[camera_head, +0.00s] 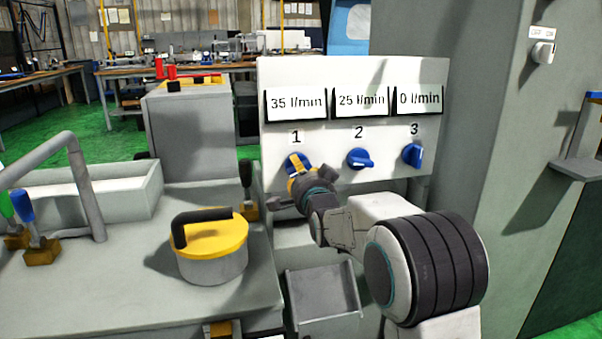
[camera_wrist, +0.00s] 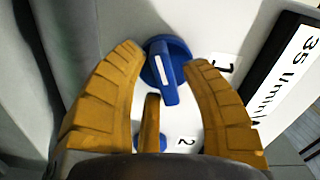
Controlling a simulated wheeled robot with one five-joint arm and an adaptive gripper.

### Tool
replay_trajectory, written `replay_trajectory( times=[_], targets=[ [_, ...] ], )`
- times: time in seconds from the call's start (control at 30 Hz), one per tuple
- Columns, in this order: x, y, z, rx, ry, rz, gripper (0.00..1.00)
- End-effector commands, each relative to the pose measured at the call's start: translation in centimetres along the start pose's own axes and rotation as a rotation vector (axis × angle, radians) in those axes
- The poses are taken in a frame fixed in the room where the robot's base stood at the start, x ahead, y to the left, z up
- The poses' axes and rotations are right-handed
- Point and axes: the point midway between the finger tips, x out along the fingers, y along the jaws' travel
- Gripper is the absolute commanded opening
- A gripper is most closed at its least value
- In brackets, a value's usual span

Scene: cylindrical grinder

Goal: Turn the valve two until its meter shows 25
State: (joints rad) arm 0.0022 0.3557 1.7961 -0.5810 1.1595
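The white panel (camera_head: 340,70) carries three blue valves under three meters. Valve two (camera_head: 359,158) is the middle one, its handle lying nearly level; its meter (camera_head: 361,101) reads 25 l/min. My gripper (camera_head: 298,165) is at valve one (camera_head: 288,160), left of valve two. In the wrist view valve one (camera_wrist: 168,72) lies between the spread yellow fingertips (camera_wrist: 165,57), with gaps on both sides and no clear contact. Valve two (camera_wrist: 140,141) shows there only as a small blue part behind the fingers.
The meter above valve one (camera_head: 297,104) reads 35 l/min. Valve three (camera_head: 413,155) is at the right, and its meter (camera_head: 418,98) reads 0 l/min. A yellow-lidded pot (camera_head: 212,238) stands on the grey machine at the left. A grey column (camera_head: 480,130) rises right of the panel.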

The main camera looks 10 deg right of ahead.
Motion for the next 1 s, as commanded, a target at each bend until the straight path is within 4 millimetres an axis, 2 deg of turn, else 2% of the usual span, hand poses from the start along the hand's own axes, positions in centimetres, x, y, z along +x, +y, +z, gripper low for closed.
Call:
replay_trajectory(
  times=[0.07, 0.43, 0.67, 1.0],
  targets=[
    [-0.01, 0.0, 0.0, 0.0, 0.0, 0.0, 0.33],
    [-0.02, 0.0, 0.0, 0.0, 0.0, 0.0, 0.0],
    [0.0, 0.14, 0.06, -0.017, 0.001, -0.002, 0.0],
    [0.06, 0.41, 0.08, -0.219, 0.004, -0.004, 0.0]
  ],
)
